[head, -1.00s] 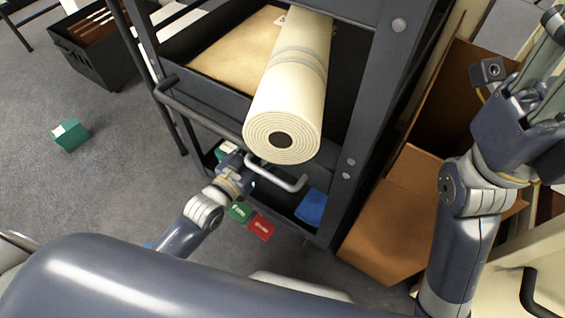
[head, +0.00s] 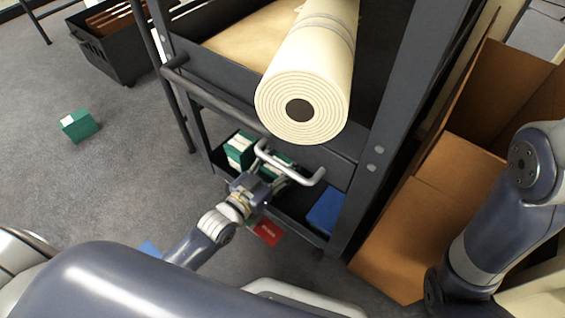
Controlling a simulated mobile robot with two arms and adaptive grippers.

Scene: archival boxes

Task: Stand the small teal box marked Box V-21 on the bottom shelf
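A small teal-green box (head: 78,125) with a white label lies alone on the floor at the left. Another teal-green box (head: 240,150) stands on the cart's bottom shelf (head: 290,211), with more green and white (head: 278,160) just right of it, partly hidden by the handle. No label is legible, so I cannot tell which one is Box V-21. My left gripper (head: 278,181) reaches in at the bottom shelf, below the handle. Its fingers are small and partly hidden, so I cannot tell whether they hold anything. My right gripper is outside the view.
A cream roll (head: 303,95) juts out above the bottom shelf, and a metal handle (head: 290,167) crosses its front. A blue box (head: 326,208) is at the shelf's right; a red box (head: 267,231) is by my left wrist. A cardboard box (head: 415,225) stands right of the cart.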

